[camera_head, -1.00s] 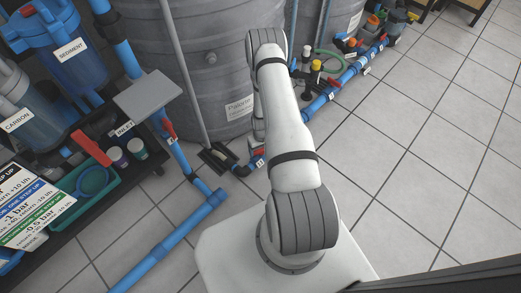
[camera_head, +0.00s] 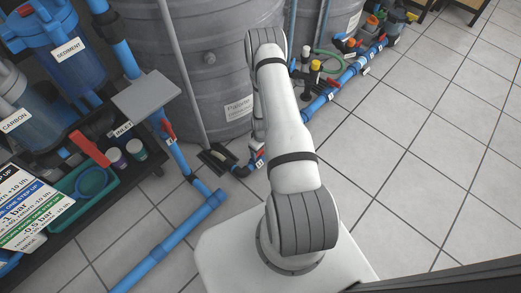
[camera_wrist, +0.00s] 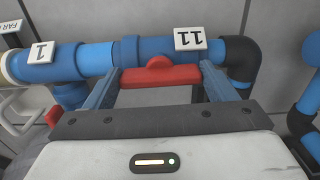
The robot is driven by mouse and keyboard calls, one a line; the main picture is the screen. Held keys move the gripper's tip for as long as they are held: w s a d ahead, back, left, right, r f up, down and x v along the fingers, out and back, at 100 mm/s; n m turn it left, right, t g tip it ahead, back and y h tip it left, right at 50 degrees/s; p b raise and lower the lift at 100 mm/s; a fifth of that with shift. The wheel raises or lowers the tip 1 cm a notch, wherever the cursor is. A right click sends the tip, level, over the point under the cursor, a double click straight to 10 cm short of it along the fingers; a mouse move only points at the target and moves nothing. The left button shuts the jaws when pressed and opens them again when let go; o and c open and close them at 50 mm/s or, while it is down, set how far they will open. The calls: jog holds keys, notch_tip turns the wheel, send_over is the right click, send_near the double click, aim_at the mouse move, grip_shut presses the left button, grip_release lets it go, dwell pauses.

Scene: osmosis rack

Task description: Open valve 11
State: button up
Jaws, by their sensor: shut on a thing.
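In the wrist view, a blue pipe runs across the top with a white tag reading 11 (camera_wrist: 190,38). Valve 11's red handle (camera_wrist: 160,77) lies in front of the pipe, its long side roughly along the pipe. My gripper (camera_wrist: 159,74) has one blue finger at each end of the handle and is shut on it.
A tag reading 1 (camera_wrist: 41,52) is on the pipe at left. A black elbow (camera_wrist: 240,62) bends down at right. In the head view, a grey tank (camera_head: 200,60) stands behind my arm, a dark shelf with filters (camera_head: 75,60) at left. Floor at right is clear.

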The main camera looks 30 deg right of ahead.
jog(key=shift+w+a, duration=0.1)
jog(key=o, duration=1)
jog(key=shift+r+p, duration=1.5)
jog(key=shift+r, duration=2.4)
jog(key=shift+r, duration=0.2)
jog(key=w+a+r+m+p, duration=0.15)
jog(key=r+p, duration=0.35)
jog(key=r, duration=1)
jog(key=a+r+t+p, duration=0.1)
jog(key=a+r+p, duration=0.3)
jog(key=r, duration=1.1)
jog(key=w+a+r+p, duration=0.1)
jog(key=r+p, duration=0.4)
jog(key=r, duration=1.1)
jog(key=s+a+r+m+p, duration=0.1)
jog(key=s+r+p, duration=0.4)
jog(key=r, duration=0.7)
jog(key=s+a+r+t+p, duration=0.1)
jog(key=s+a+r+p, duration=0.3)
jog(key=s+r, duration=0.5)
jog(key=s+a+r+m+p, duration=0.1)
jog(key=s+a+r+p, duration=0.2)
jog(key=r, duration=1.1)
jog(key=s+p, duration=0.3)
jog(key=s, duration=0.1)
jog(key=shift+s+r+m+t+p, duration=0.3)
jog(key=shift+s+r+m+p, duration=0.05)
jog(key=shift+s+p, duration=0.05)
